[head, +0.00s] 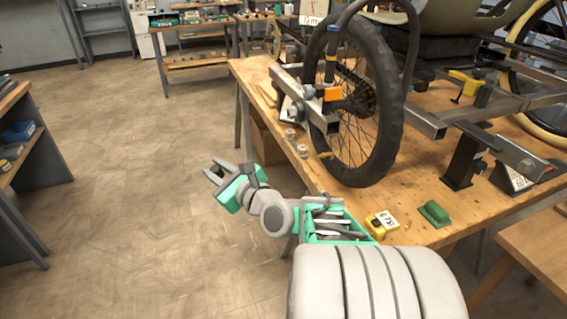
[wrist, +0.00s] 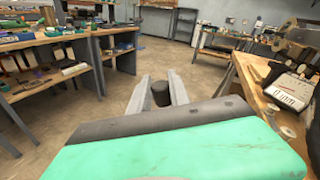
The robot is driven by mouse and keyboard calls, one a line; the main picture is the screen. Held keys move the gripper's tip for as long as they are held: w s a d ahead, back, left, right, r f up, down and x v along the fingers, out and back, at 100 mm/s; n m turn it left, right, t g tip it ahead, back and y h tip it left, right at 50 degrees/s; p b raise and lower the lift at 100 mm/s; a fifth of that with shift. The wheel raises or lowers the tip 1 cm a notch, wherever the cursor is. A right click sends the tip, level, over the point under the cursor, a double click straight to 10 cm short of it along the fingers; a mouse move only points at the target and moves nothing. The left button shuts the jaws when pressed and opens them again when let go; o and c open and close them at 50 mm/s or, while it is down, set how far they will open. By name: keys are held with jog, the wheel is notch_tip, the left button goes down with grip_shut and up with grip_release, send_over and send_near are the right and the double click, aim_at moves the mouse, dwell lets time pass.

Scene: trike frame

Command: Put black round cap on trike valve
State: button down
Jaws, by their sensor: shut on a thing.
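My gripper (head: 214,172) is at the end of my arm, over the floor to the left of the workbench and apart from the trike. In the wrist view my gripper (wrist: 159,98) is shut on the black round cap (wrist: 160,91), held between the two pale fingers. The cap cannot be made out in the head view. The trike wheel (head: 390,150) stands upright at the bench's left side, with a black tyre. A small yellow part (head: 325,155) shows by the lower left of the wheel; I cannot tell whether it is the valve.
The wooden workbench (head: 440,232) carries the trike frame (head: 425,122), a yellow gauge reading 0 PSI (head: 382,222), a green object (head: 434,213) and small round pieces (head: 302,151) near its left edge. Shelves (head: 30,165) stand at left. The floor (head: 130,200) between is clear.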

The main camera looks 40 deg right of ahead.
jog(key=d+f+n+h+b, duration=0.1)
jog(key=d+f+n+h, duration=0.3)
jog(key=d, duration=0.7)
jog(key=w+d+f+n+g+h, duration=0.1)
jog(key=d+f+n+h, duration=0.2)
jog(key=d, duration=0.8)
notch_tip(320, 180, down, 2)
jog(key=shift+f+n+h+b, duration=0.1)
jog(key=shift+n+h+b, duration=0.3)
jog(key=shift+n, duration=0.6)
jog(key=shift+s+d+b, duration=0.3)
jog(key=shift+d+b, duration=0.05)
jog(key=shift+d, duration=0.6)
jog(key=shift+s+d+b, duration=0.25)
jog(key=shift+d+b, duration=0.15)
jog(key=shift+d, duration=0.5)
jog(key=shift+s+d+b, duration=0.3)
jog(key=shift+d+b, duration=0.05)
jog(key=shift+d, duration=0.6)
jog(key=shift+d, duration=0.15)
